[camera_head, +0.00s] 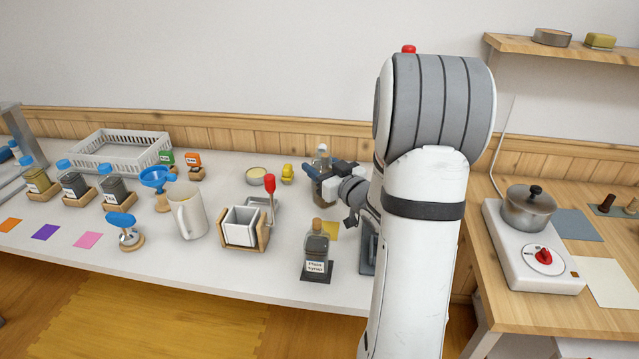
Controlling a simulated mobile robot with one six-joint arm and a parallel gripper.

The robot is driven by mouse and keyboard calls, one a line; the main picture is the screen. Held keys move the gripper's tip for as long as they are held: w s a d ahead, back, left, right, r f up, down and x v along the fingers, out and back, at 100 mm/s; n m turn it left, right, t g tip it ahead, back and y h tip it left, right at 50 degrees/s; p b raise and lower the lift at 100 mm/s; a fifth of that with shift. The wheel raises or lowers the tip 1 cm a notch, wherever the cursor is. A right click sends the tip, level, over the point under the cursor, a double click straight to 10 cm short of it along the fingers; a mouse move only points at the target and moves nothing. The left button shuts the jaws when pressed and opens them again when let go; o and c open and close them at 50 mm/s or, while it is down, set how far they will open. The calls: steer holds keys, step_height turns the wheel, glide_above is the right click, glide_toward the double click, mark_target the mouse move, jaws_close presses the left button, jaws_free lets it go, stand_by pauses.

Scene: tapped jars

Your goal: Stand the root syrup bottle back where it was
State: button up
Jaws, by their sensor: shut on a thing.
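My gripper (325,180) is at the back right of the white table, shut on a clear bottle with dark brown contents (321,163). The bottle looks upright. Its label is not visible from here, so I cannot read whether it says root syrup. The bottle labelled Plain syrup (317,252), with a cork-coloured top, stands on a dark mat near the table's front edge.
A white pitcher (188,212) stands farther left. My arm hides the table's right end; a burner with a pot (529,208) stands beyond.

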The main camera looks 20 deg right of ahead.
steer(key=shift+w+f+b, duration=0.1)
steer(key=shift+f+b, duration=0.75)
steer(key=shift+f, duration=0.45)
steer(key=shift+s, duration=0.25)
step_height(320, 180, down, 6)
steer(key=b, duration=0.5)
steer(key=shift+r+b, duration=0.15)
steer(key=shift+b, duration=0.2)
steer(key=shift+b, duration=0.35)
steer(key=shift+f+b, duration=0.55)
steer(key=shift+f, duration=0.05)
stand_by(0.5)
